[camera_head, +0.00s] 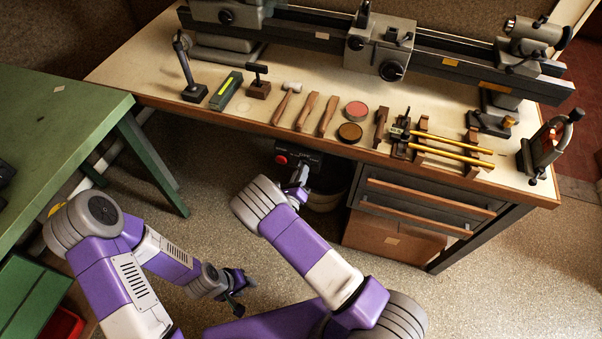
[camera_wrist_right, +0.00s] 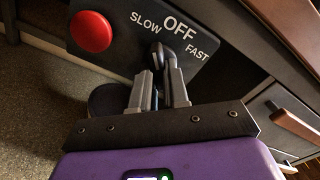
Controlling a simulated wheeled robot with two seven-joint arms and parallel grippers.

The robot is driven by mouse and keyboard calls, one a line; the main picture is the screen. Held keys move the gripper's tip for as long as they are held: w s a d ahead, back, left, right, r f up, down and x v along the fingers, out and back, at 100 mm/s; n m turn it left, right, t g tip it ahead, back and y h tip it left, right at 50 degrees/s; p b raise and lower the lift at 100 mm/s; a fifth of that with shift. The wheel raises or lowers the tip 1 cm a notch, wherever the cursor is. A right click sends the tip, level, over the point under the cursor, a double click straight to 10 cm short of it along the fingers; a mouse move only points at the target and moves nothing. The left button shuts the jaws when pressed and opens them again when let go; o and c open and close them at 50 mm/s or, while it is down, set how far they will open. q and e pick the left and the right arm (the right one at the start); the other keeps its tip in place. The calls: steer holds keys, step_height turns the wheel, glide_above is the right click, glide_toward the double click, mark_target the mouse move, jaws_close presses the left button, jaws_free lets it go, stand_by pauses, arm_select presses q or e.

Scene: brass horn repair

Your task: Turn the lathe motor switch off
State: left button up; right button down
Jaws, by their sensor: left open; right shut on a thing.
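The lathe motor switch panel (camera_head: 312,160) is a dark box under the front edge of the workbench. In the right wrist view the panel (camera_wrist_right: 125,50) carries a red round button (camera_wrist_right: 91,32) and the labels SLOW, OFF and FAST. The small dark switch lever (camera_wrist_right: 157,50) is below the labels, near OFF and partly hidden by the fingers. My right gripper (camera_wrist_right: 160,75) is shut on the lever, with a grey finger on either side. It also shows in the head view (camera_head: 300,178). My left gripper (camera_head: 238,293) is open and empty, low over the floor.
The lathe (camera_head: 380,45) stands at the back of the workbench (camera_head: 235,110), with hand tools in front. Drawers (camera_head: 425,203) are right of the switch panel, above a cardboard box (camera_head: 390,240). A green table (camera_head: 60,120) stands at left. Open floor lies between.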

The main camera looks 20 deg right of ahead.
steer(key=shift+m, duration=3.9)
steer(key=c, duration=1.1)
jaws_free()
steer(key=shift+a, duration=0.1)
